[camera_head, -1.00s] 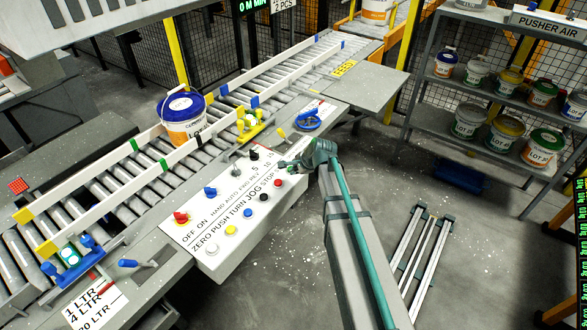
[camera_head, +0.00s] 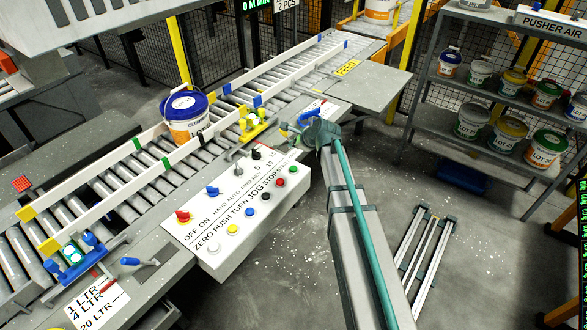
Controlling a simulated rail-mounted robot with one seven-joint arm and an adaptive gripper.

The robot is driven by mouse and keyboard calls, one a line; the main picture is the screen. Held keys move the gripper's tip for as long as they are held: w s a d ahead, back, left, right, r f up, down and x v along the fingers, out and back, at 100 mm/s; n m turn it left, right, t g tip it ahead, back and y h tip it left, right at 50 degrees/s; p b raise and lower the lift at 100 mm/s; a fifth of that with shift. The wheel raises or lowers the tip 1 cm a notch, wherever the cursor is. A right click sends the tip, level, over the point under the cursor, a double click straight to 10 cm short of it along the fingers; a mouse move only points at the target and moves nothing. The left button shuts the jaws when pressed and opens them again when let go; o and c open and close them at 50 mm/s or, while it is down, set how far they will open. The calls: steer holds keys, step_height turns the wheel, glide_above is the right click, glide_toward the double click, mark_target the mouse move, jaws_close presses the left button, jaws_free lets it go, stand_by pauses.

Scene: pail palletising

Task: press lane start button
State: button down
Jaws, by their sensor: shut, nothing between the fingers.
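The white control panel (camera_head: 222,262) stands at the front of the roller conveyor. Its lower row holds white, yellow, blue, black, red (camera_head: 280,183) and green buttons. The green button (camera_head: 293,168) is at the right end and is uncovered; the lettering beside it is too small to read surely. My gripper (camera_head: 289,128) is shut and empty, with its fingers pointing left beyond the panel's upper right end. It appears apart from the green button. Its wrist partly hides a blue part on the conveyor's side table.
A blue-lidded pail (camera_head: 186,128) stands on the roller conveyor (camera_head: 118,180). A shelf (camera_head: 430,90) of pails stands at right. The floor right of the panel is open around a metal frame (camera_head: 425,262).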

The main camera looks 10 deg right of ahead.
steer(key=b, duration=0.5)
glide_above(294, 169)
step_height(294, 169, down, 7)
steer(key=shift+r, duration=0.2)
steer(key=shift+w+f, duration=0.1)
steer(key=shift+f, duration=0.9)
steer(key=shift+f, duration=0.15)
steer(key=shift+f, duration=0.25)
